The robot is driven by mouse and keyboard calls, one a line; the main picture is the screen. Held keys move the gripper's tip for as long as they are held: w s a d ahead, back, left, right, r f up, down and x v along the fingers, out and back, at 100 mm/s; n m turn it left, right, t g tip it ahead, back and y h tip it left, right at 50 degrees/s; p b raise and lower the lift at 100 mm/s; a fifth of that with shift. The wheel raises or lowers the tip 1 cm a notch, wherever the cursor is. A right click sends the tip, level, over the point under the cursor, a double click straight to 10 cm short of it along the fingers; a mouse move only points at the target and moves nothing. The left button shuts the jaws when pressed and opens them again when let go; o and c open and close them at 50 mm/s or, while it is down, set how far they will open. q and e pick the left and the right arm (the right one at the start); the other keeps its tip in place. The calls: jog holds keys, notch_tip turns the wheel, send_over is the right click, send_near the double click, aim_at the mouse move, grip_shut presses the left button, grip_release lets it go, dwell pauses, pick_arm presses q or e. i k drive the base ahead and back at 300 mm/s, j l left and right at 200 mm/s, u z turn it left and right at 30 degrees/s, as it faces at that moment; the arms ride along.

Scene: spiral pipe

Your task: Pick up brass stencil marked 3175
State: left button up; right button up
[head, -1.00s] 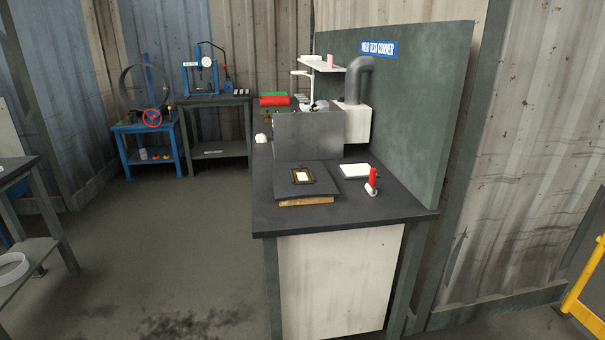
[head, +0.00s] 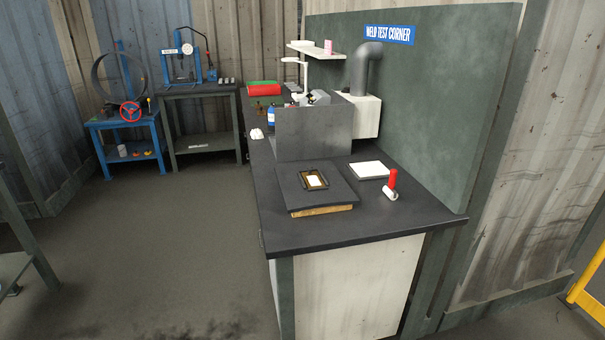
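I cannot make out a brass stencil marked 3175 for certain. A small dark-and-brass framed plate with a pale middle (head: 314,180) lies on a dark slab (head: 335,197) near the front of the bench; any marking on it is too small to read. The slab rests on something tan that shows along its front edge. Neither of my grippers is in the head view.
The dark-topped bench (head: 290,240) stands ahead. A white pad (head: 369,170) and a red-handled roller (head: 392,182) lie right of the slab. A grey upright panel (head: 307,134) stands behind it. A green wall panel (head: 440,100) bounds the right.

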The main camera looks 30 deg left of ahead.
aim_at(312, 179)
jog(key=i+j, duration=0.15)
jog(key=j, duration=0.3)
jog(key=i+j, duration=0.1)
jog(key=j, duration=0.3)
jog(key=i+j, duration=0.15)
jog(key=j, duration=0.3)
jog(key=i+j, duration=0.1)
jog(key=j, duration=0.35)
jog(key=i+j, duration=0.15)
jog(key=j, duration=0.3)
jog(key=i+j, duration=0.1)
jog(key=j, duration=0.3)
jog(key=i+j, duration=0.15)
jog(key=j, duration=0.3)
jog(key=i+j, duration=0.1)
jog(key=j, duration=0.35)
